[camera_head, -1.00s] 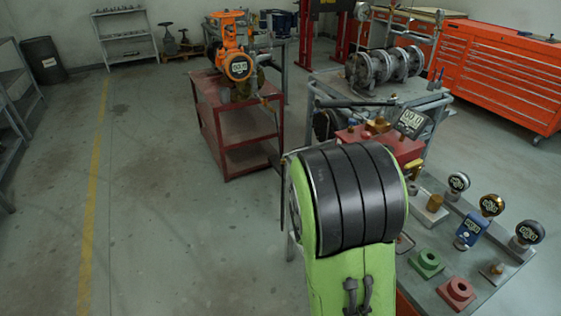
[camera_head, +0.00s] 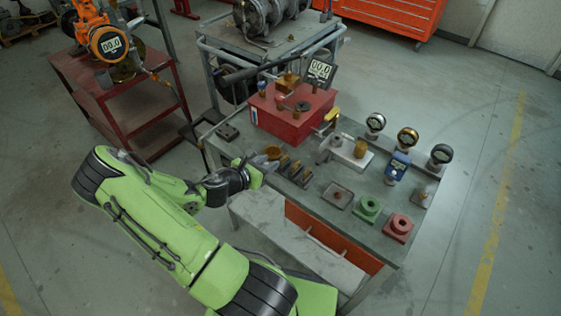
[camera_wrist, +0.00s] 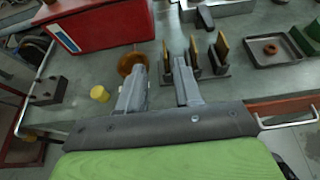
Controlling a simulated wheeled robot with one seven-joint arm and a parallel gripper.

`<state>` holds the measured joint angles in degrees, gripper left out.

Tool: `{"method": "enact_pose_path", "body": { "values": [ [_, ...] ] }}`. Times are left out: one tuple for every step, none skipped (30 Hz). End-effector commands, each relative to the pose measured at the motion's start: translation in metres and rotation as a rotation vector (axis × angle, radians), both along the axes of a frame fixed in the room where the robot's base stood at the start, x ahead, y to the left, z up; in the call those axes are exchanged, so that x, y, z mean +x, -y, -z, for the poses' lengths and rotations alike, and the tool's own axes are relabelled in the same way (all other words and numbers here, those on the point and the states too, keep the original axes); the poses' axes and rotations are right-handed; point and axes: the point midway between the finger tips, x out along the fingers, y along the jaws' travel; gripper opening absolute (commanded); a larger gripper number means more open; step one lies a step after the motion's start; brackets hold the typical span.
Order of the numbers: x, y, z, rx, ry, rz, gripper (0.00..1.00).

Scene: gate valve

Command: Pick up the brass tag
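Several thin upright brass-coloured plates stand in a dark slotted rack (camera_wrist: 208,73) on the workbench. One plate (camera_wrist: 194,52) and another plate (camera_wrist: 222,48) show clearly in the wrist view, and I cannot tell which is the brass tag. The rack's plates also show in the head view (camera_head: 290,167). A round amber-brass piece (camera_wrist: 132,63) lies left of the rack, partly behind my left finger.
A square tray (camera_head: 337,196), a green block (camera_head: 367,209), a red block (camera_head: 398,226) and several gauges stand to the right.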

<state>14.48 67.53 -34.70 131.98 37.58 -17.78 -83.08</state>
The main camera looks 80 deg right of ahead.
Motion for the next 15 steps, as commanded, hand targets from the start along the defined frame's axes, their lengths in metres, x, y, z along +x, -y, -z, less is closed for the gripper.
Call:
{"method": "enact_pose_path", "body": {
  "values": [
    [-0.005,0.009,0.005,-0.001,0.001,0.003,0.34],
    [-0.007,0.013,0.007,-0.001,0.0,0.004,0.34],
    [-0.008,0.017,0.008,-0.001,0.0,0.002,0.34],
    [-0.009,0.02,0.009,-0.001,0.0,0.002,0.34],
    [-0.01,0.022,0.01,-0.001,0.0,0.001,0.34],
    [-0.012,0.025,0.013,-0.001,0.001,0.002,0.34],
    [-0.015,0.029,0.015,-0.001,0.002,0.003,0.34],
    [-0.018,0.033,0.018,-0.001,0.001,0.005,0.34],
    [-0.023,0.039,0.022,-0.001,0.001,0.005,0.34],
    [-0.026,0.044,0.024,-0.002,0.001,0.004,0.34],
    [-0.028,0.048,0.026,-0.001,0.001,0.005,0.34],
    [-0.03,0.054,0.029,-0.001,0.003,0.002,0.34],
    [-0.031,0.058,0.03,-0.001,0.003,0.002,0.34],
    [-0.032,0.06,0.031,0.0,0.003,0.002,0.34],
    [-0.033,0.062,0.031,-0.001,0.002,0.0,0.34]
  ]
}}
